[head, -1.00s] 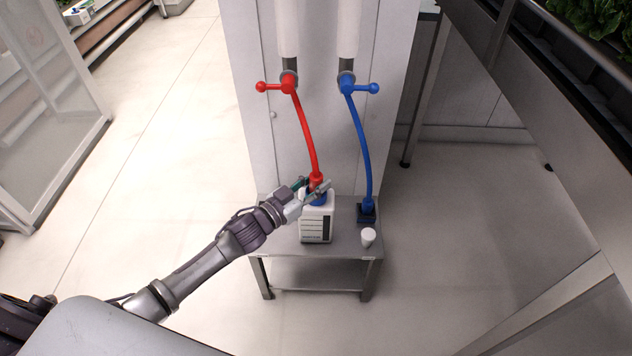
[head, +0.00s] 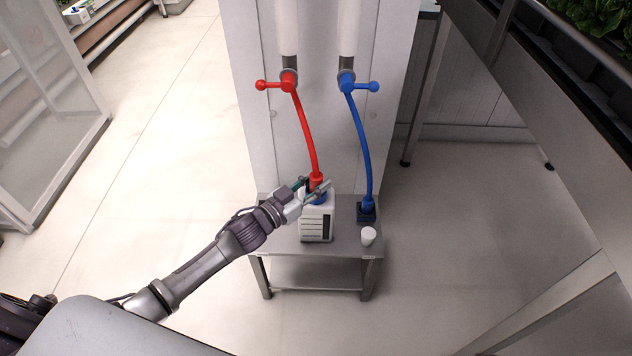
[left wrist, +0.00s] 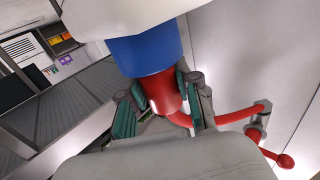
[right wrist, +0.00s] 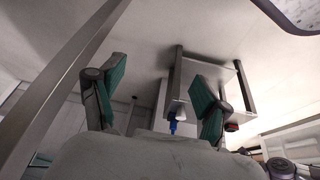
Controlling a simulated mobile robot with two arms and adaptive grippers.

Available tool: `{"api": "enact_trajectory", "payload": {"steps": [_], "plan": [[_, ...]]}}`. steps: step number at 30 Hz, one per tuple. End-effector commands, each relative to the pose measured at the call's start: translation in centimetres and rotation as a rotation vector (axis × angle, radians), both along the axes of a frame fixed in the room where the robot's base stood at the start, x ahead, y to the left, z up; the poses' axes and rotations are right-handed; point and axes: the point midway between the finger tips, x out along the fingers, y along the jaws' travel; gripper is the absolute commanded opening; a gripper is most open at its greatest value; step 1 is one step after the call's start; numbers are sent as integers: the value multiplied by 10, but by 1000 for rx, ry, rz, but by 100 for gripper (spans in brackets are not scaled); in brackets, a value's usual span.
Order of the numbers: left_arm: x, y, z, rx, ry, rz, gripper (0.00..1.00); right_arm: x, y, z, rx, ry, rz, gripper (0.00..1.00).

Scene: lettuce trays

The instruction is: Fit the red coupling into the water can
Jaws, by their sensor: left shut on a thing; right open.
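The red coupling (head: 316,181) hangs on the end of the red hose (head: 306,133), over the mouth of the white water can (head: 317,224). My left gripper (head: 315,189) is shut on the coupling. In the left wrist view the red coupling (left wrist: 160,92) is between the green-padded fingers and meets the can's blue neck (left wrist: 147,55), in line with it. I cannot tell how deep it sits. The can stands upright on a small metal table (head: 345,242). My right gripper (right wrist: 155,95) shows only in its own wrist view, open and empty.
The blue hose (head: 364,150) ends in a dark blue holder (head: 366,212) right of the can. A white cap (head: 368,236) stands on the table's front right. Red (head: 288,82) and blue (head: 346,83) valves are above. Floor left of the table is clear.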

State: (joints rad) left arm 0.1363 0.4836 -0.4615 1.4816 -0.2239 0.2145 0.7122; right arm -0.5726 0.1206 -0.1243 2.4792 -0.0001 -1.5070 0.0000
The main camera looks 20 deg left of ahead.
Motion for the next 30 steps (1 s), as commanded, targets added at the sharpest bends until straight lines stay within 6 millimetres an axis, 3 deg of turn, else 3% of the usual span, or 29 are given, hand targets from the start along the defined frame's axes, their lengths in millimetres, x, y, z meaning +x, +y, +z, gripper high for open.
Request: {"api": "enact_trajectory", "payload": {"steps": [30], "plan": [[0,0,-6,0,-1,0,0,19,7,4,22,-92,7,76]]}}
